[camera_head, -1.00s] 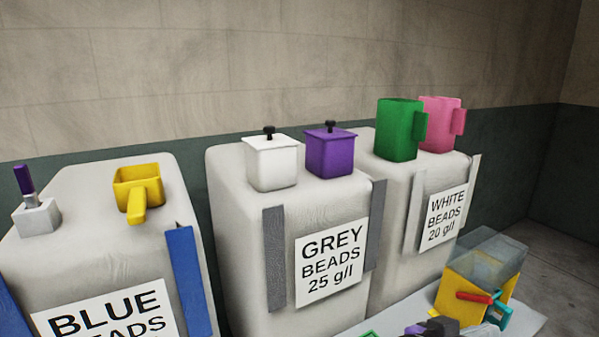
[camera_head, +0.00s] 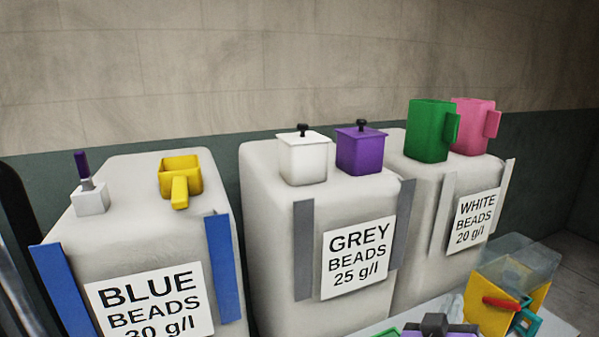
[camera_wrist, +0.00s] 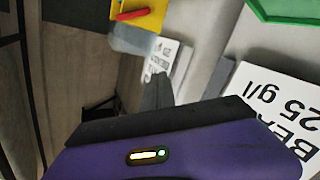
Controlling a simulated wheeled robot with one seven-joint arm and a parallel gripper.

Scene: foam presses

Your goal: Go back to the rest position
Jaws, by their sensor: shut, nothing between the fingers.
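My gripper (camera_wrist: 158,88) shows in the wrist view as a purple body with dark fingers, which are shut together with nothing between them. The fingers are in free space, apart from the bins beyond. In the head view a purple and black part of my gripper's body (camera_head: 436,327) shows at the bottom edge; its fingers are out of view there.
Bead bins labelled blue (camera_head: 130,235), grey (camera_head: 270,240) and white (camera_head: 420,240) stand along the wall. Lidded pots, jugs and a yellow scoop (camera_head: 181,175) sit on top. A yellow box with a clear top (camera_head: 497,300) stands low at right.

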